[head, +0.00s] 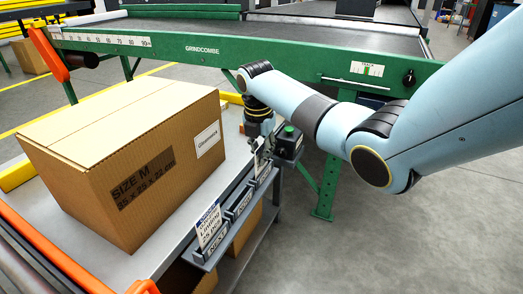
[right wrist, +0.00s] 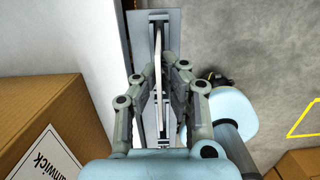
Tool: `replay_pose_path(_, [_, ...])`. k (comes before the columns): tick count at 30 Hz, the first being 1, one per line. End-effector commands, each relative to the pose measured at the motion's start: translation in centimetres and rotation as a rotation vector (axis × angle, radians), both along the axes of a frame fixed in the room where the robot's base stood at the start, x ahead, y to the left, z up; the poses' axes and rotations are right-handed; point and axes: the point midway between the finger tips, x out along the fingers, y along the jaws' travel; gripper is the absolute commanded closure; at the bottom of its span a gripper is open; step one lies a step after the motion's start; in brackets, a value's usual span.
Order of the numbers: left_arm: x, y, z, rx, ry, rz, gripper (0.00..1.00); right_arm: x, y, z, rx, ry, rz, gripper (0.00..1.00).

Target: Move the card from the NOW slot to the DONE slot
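The grey card rack (head: 240,204) runs along the table's right edge, with several labelled slots. The nearest slot is labelled NEXT and holds an upright white printed card (head: 208,225). The middle slot (head: 238,207) looks empty; its label is too small to read. Another white card (head: 259,161) stands at the far slot, under my right gripper (head: 264,143). In the right wrist view this card (right wrist: 158,70) shows edge-on between the two fingers (right wrist: 159,75), with gaps beside it. The fingers look open around it. Whether the card is fully seated is hidden. My left gripper is out of view.
A large cardboard box (head: 120,150) fills the table left of the rack; its side also shows in the right wrist view (right wrist: 45,120). A dark box with a green button (head: 288,140) is beside my gripper. A green-framed conveyor (head: 220,48) runs behind. Floor at right is clear.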

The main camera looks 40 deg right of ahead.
Motion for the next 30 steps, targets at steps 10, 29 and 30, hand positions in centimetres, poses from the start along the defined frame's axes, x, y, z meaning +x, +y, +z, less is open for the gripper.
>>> replay_pose_path(10, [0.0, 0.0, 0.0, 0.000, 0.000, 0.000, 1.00, 0.0, 0.0, 0.0, 0.000, -0.001, 0.000, 0.77])
replay_pose_path(29, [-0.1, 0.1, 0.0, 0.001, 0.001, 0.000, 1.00, 0.0, 0.4, 4.4, -0.001, -0.006, 0.001, 0.67])
replay_pose_path(30, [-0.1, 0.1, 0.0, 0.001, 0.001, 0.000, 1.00, -0.1, 0.5, 5.4, -0.001, -0.006, 0.001, 0.67])
